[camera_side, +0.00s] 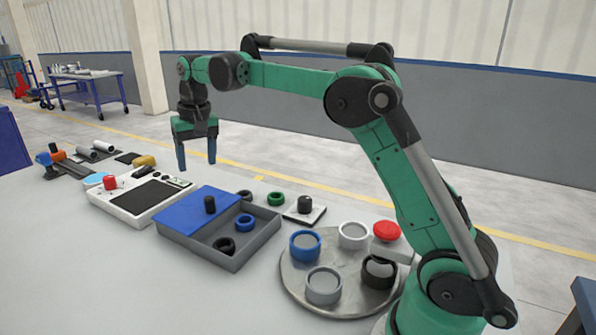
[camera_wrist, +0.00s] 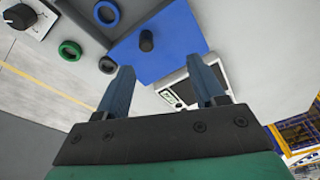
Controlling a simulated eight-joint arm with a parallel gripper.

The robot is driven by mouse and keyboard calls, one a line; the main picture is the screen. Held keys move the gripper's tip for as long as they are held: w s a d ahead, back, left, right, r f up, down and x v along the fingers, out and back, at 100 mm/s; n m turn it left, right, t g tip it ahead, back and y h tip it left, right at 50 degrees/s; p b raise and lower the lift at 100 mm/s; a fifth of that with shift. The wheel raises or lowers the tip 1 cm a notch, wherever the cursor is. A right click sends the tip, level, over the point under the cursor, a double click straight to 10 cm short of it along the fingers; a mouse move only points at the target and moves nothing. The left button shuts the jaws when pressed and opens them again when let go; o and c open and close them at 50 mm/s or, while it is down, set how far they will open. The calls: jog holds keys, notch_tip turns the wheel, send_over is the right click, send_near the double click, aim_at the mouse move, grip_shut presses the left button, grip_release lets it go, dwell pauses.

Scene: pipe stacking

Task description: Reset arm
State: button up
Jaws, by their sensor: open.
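My green arm carries my gripper (camera_side: 196,152) above the table, over the far side of the grey box and the white panel. Its two blue fingers point down and stand apart with nothing between them. In the wrist view my gripper (camera_wrist: 168,90) also shows open and empty. Below it is a grey box (camera_side: 235,262) with a blue lid (camera_side: 196,212) over part of it. A black knob (camera_side: 210,205) stands on the lid. A blue ring (camera_side: 245,222) and a black ring (camera_side: 224,246) lie in the open part of the box.
A round grey plate (camera_side: 297,297) holds several cups beside my base. A red button (camera_side: 387,231) stands near it. A green ring (camera_side: 276,199) and a knob on a white plate (camera_side: 304,208) lie behind the box. A white panel (camera_side: 130,215) lies left. The front table is clear.

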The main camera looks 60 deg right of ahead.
jog(key=s+a+r+n+t, duration=0.25)
jog(key=s+a, duration=0.25)
jog(key=s, duration=0.6)
jog(key=s+a+f+n+t, duration=0.2)
jog(key=s+f, duration=0.4)
jog(key=s, duration=0.2)
jog(key=shift+f+t, duration=0.3)
jog(key=shift+t, duration=0.05)
jog(key=shift+s+a, duration=0.1)
jog(key=o, duration=0.4)
jog(key=shift+r, duration=0.1)
jog(key=shift+o, duration=0.8)
jog(key=w+d+r+g+h, duration=0.1)
jog(key=w+r, duration=0.3)
jog(key=r, duration=0.4)
jog(key=w+d+r+g+h, duration=0.2)
jog(key=w+r+g, duration=0.1)
jog(key=r, duration=0.5)
jog(key=shift+w+n+g+h, duration=0.3)
jog(key=shift+w+n+g, duration=0.1)
jog(key=shift+w, duration=0.15)
jog(key=x, duration=0.9)
jog(key=shift+f, duration=0.35)
